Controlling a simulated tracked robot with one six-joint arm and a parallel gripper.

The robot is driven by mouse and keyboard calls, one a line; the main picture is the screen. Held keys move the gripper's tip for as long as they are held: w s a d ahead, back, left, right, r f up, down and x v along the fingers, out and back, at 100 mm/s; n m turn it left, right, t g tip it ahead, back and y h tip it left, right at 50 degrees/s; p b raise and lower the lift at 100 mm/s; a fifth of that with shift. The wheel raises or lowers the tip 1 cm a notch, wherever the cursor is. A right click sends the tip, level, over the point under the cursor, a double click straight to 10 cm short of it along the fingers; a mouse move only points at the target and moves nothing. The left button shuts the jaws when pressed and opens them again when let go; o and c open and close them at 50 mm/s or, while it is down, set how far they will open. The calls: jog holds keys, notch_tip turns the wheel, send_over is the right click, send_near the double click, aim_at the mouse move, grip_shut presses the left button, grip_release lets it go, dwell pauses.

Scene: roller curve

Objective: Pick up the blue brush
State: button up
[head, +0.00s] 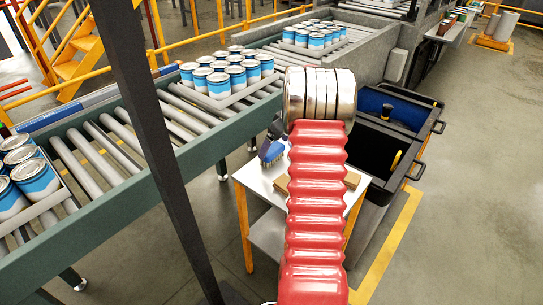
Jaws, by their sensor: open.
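The blue brush (271,152) lies near the left back edge of a small metal-topped table (252,178), just left of my red arm. My gripper (276,128) is mostly hidden behind my arm's silver end. Only a dark grey part of it shows, just above and beside the brush. I cannot tell whether it touches the brush. The jaws are open and not closed on the brush.
Brown blocks (351,180) lie on the table, partly behind my arm. A green-framed roller conveyor (130,165) with trays of blue-and-white cans (222,78) runs along the left. Dark open bins (376,140) stand behind the table. Floor is clear at right.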

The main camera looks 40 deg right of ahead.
aim_at(273, 149)
jog(key=shift+s+x, duration=0.2)
jog(key=shift+x, duration=2.4)
jog(key=shift+d+f, duration=0.1)
jog(key=c, duration=1)
notch_tip(273, 149, up, 10)
jog(key=shift+r, duration=0.1)
